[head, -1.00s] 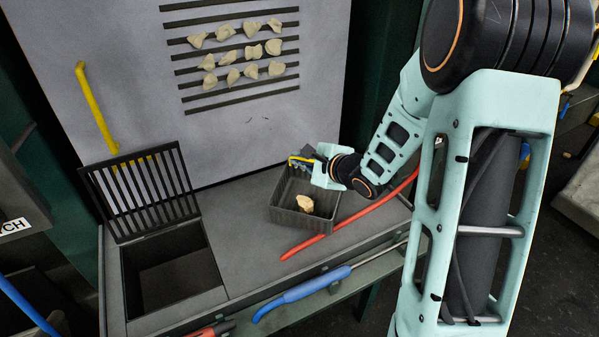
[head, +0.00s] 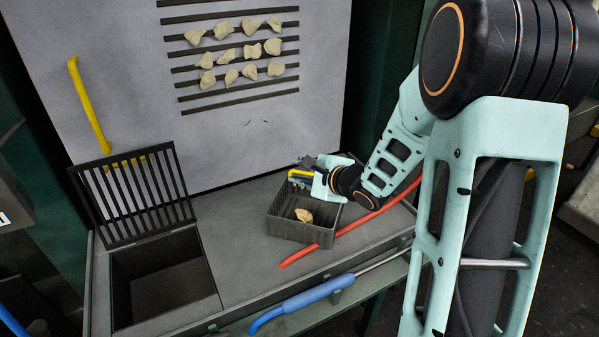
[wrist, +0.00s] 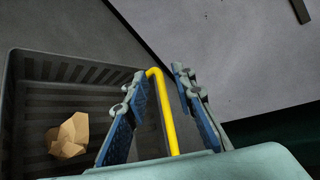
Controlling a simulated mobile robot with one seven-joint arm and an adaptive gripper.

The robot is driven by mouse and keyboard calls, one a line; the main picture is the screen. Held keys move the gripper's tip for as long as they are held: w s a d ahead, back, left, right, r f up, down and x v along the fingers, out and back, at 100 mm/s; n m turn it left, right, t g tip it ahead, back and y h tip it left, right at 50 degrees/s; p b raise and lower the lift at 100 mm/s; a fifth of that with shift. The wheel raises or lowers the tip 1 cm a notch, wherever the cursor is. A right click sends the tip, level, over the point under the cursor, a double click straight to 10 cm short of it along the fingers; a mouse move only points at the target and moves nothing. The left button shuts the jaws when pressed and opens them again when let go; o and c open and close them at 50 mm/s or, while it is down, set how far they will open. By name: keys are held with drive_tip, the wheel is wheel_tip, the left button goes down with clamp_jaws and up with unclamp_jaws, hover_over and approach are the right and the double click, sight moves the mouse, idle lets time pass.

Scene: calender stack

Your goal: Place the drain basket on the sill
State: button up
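The drain basket (head: 300,232) is a dark grey slatted box with a tan lump (head: 304,215) inside. It stands on the grey sill-like counter (head: 245,255), left of the red hose. In the wrist view the basket (wrist: 28,150) fills the left side, and its yellow handle (wrist: 165,110) rises between my two blue finger pads. My gripper (wrist: 160,85) is open around the handle, with gaps visible on both sides. In the head view my gripper (head: 308,170) is at the basket's back rim and hides part of it.
A dark square opening (head: 165,280) with a raised slatted lid (head: 135,195) is at the counter's left. A red hose (head: 350,225) runs right of the basket. A blue-handled tool (head: 310,298) lies along the front edge. Free counter lies between opening and basket.

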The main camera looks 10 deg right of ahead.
drive_tip(key=shift+r, duration=0.1)
drive_tip(key=p+v, duration=0.5)
drive_tip(key=v, duration=0.7)
